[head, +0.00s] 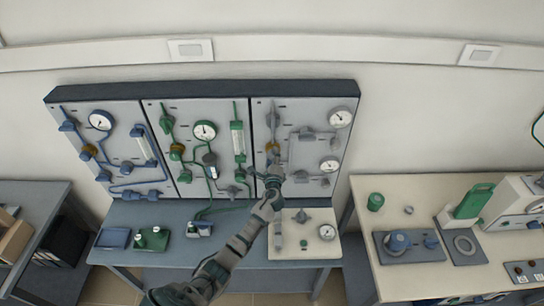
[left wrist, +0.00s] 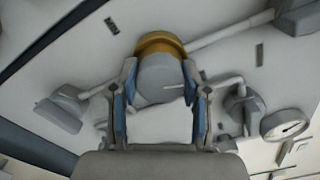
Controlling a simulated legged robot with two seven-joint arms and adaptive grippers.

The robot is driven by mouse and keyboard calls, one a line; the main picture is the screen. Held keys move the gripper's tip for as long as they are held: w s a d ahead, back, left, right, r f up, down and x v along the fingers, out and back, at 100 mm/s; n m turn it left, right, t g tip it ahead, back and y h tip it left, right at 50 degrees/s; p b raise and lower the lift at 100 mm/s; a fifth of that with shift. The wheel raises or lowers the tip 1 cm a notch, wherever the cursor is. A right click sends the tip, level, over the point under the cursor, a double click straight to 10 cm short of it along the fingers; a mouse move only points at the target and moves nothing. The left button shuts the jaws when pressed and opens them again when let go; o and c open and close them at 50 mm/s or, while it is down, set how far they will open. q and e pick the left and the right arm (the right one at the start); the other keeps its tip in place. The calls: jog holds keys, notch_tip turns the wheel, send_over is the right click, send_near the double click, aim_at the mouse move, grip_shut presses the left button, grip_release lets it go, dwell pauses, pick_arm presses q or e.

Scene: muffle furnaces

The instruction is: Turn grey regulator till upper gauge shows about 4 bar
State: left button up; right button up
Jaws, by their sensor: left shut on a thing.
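The grey regulator (left wrist: 160,78), a rounded grey knob with a brass-yellow collar, is in the middle of the left wrist view. My left gripper (left wrist: 160,92) has one finger on each side of the knob and is shut on it. In the head view, my left gripper (head: 272,170) reaches up to the right-hand grey panel, just below the brass collar (head: 273,148), and hides most of the knob. The upper gauge (head: 340,118) is at that panel's top right; its needle is too small to read. A lower gauge (head: 329,164) sits beneath it. My right gripper is not in view.
Grey pipes and valves (head: 303,176) surround the regulator. Green-piped (head: 205,131) and blue-piped (head: 101,120) panels stand to the left. A cream board (head: 305,253) with another gauge lies on the bench below. A side table (head: 375,270) with equipment is at right.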

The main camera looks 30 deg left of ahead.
pick_arm(q)
jog(key=shift+d+f, duration=0.25)
jog(key=shift+f, duration=0.3)
jog(key=o, duration=0.9)
jog(key=shift+o, duration=1.2)
jog(key=shift+w+r, duration=0.1)
jog(key=shift+r, duration=0.05)
jog(key=v, duration=1.2)
